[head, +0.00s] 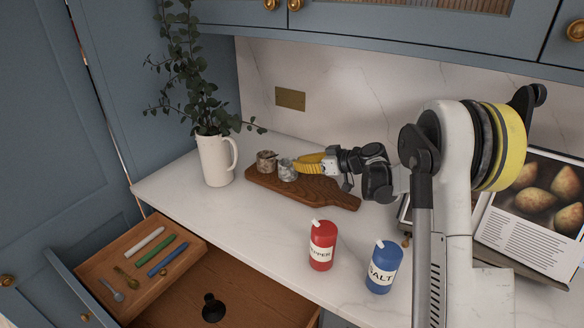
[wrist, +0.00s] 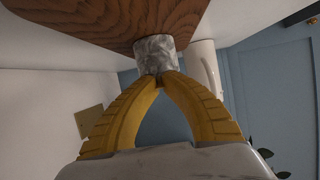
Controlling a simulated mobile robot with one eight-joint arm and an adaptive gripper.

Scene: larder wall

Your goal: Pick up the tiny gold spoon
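A small gold-coloured spoon (head: 127,278) lies in the open drawer at the lower left in the head view, beside a silver-grey spoon (head: 112,291). My gripper (head: 296,165) is well away from it, above the wooden board on the counter, at the grey marbled cup (head: 287,171). In the wrist view, the yellow fingers (wrist: 167,76) bow outward and their tips meet at the rim of the grey cup (wrist: 155,53). The fingertips look shut; whether anything thin is between them cannot be seen. No gold spoon shows in the wrist view.
The drawer tray (head: 143,265) also holds white, green and blue sticks.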

